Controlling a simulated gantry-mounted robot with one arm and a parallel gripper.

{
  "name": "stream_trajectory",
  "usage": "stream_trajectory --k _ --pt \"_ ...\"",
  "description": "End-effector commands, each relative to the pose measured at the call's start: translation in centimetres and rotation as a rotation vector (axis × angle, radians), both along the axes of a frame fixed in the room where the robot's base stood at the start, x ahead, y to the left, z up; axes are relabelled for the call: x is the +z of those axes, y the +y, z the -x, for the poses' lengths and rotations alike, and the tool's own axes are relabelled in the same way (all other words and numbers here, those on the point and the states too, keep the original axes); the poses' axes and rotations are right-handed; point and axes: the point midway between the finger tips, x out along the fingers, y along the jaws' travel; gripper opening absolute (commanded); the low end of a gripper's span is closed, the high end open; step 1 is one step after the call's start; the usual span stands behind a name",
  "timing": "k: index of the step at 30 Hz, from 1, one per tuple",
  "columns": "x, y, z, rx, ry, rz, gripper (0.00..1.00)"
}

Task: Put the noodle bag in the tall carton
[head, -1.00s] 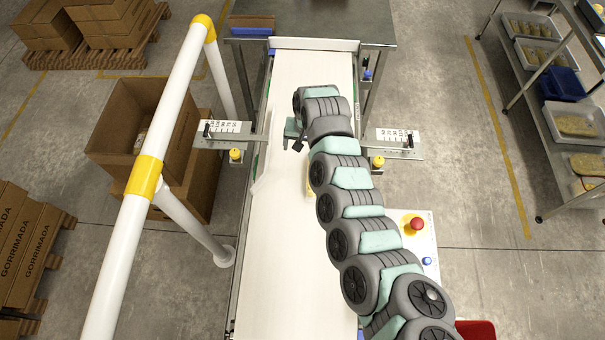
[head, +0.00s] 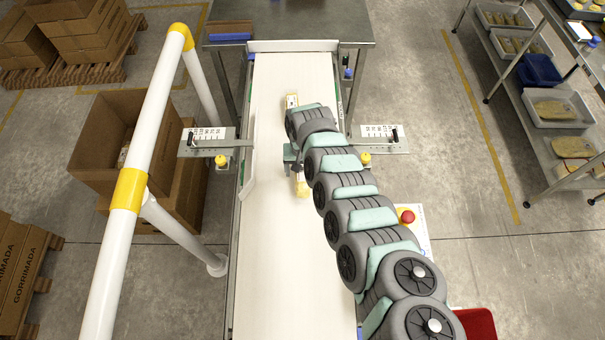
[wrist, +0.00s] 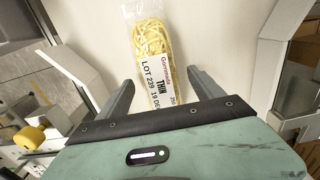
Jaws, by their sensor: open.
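The noodle bag (wrist: 148,40) is a clear bag of yellow noodles with a white label, lying on the white belt in the wrist view. In the head view a yellow part of it (head: 302,188) shows beside the arm; the rest is hidden. My gripper (wrist: 162,78) is open, its fingers on either side of the bag's near end, apart from it. In the head view my gripper (head: 291,155) is low over the belt, partly hidden by my arm. An open brown carton (head: 93,150), seemingly the tall one, stands left of the belt with something pale inside.
A white rail with yellow bands (head: 130,190) stands between carton and belt. White guide plates (head: 208,141) flank the belt. A red stop button (head: 407,216) is at the right. The near belt is clear.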

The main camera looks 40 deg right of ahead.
Motion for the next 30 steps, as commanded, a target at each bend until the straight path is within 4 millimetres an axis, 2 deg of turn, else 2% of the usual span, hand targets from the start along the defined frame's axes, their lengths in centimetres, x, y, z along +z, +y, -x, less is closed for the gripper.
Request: stream_trajectory --k 3,11,30 --pt "-1.09 0.00 -0.03 0.000 0.000 0.001 0.76" --pt "-1.17 -0.03 -0.06 0.000 -0.001 0.001 0.76" --pt "-1.18 -0.04 -0.03 0.000 -0.001 0.001 0.24"
